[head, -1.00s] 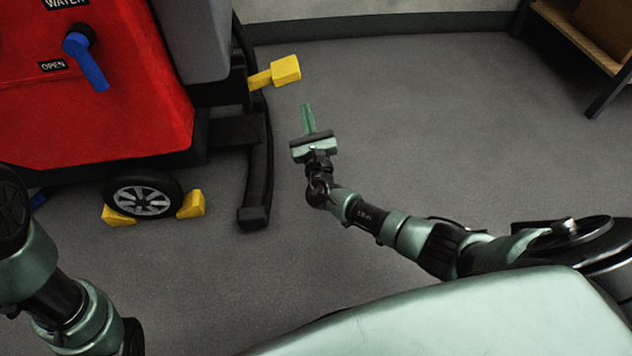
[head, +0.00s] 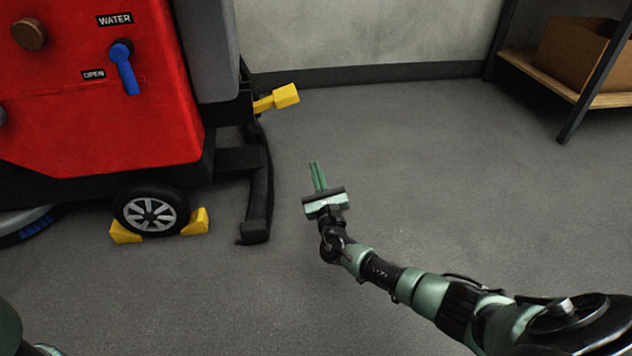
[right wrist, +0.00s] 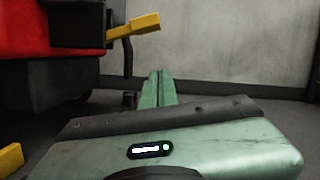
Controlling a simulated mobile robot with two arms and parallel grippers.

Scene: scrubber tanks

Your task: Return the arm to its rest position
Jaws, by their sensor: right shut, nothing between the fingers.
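My right arm reaches in from the lower right in the head view. Its gripper (head: 317,172) is shut and empty, held over bare floor to the right of the red scrubber machine (head: 110,110). The shut fingers (right wrist: 157,88) also show in the right wrist view, pointing toward the wall. They touch nothing. My left gripper is not in view; only a bit of what looks like my left arm shows at the lower left corner of the head view.
The scrubber has a blue lever (head: 125,70), a yellow pedal (head: 277,98), a black curved bar (head: 259,190) and a wheel (head: 151,211) between yellow chocks (head: 196,222). A shelf (head: 560,85) with a cardboard box (head: 578,50) stands at the right. Floor between is clear.

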